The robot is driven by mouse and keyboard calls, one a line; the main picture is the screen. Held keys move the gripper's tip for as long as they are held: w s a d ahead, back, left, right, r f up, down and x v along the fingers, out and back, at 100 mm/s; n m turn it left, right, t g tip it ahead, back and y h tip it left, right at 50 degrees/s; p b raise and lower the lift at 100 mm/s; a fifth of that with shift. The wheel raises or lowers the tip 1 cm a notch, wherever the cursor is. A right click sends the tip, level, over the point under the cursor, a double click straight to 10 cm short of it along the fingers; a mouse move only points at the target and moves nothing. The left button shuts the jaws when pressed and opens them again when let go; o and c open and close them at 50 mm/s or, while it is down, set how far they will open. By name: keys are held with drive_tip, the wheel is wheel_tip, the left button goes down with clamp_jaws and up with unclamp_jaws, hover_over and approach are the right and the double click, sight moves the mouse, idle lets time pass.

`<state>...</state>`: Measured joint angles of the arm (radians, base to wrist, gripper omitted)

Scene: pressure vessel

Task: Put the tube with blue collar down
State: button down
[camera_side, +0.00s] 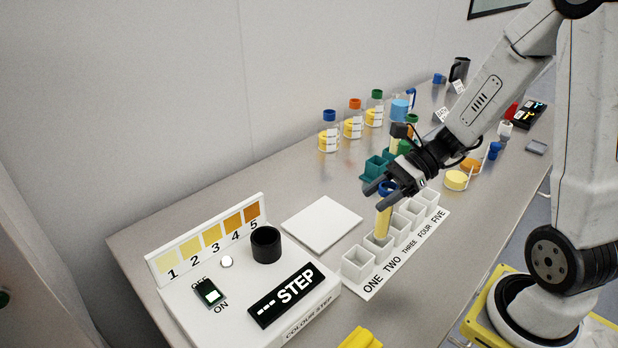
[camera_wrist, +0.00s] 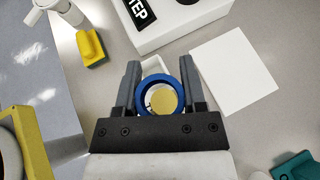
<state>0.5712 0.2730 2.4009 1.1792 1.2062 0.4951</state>
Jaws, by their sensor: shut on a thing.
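The tube with blue collar (camera_side: 383,222) holds pale yellow liquid and stands nearly upright in my gripper (camera_side: 378,194). In the wrist view, the two fingers (camera_wrist: 161,84) are shut on either side of the blue collar (camera_wrist: 141,98), seen from above. The white rack (camera_side: 366,286) has a row of square sockets labelled ONE to FIVE. The tube's lower end is at socket TWO (camera_side: 372,246); I cannot tell how deep it sits or whether it touches the bottom. Socket ONE (camera_side: 358,262) is empty.
A white colour-step device (camera_side: 235,310) with a black cup (camera_side: 266,245) stands left of the rack. A blank white plate (camera_side: 321,223) lies behind. Capped bottles (camera_side: 329,137), a teal holder (camera_side: 376,168) and a yellow item (camera_side: 360,338) are nearby.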

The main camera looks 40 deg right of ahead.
sight(378, 214)
drive_tip(key=shift+f, duration=0.75)
drive_tip(key=shift+f, duration=1.75)
drive_tip(key=shift+f, duration=0.15)
drive_tip(key=shift+c, duration=0.8)
unclamp_jaws()
drive_tip(key=shift+r, duration=0.2)
drive_tip(key=v, duration=1.2)
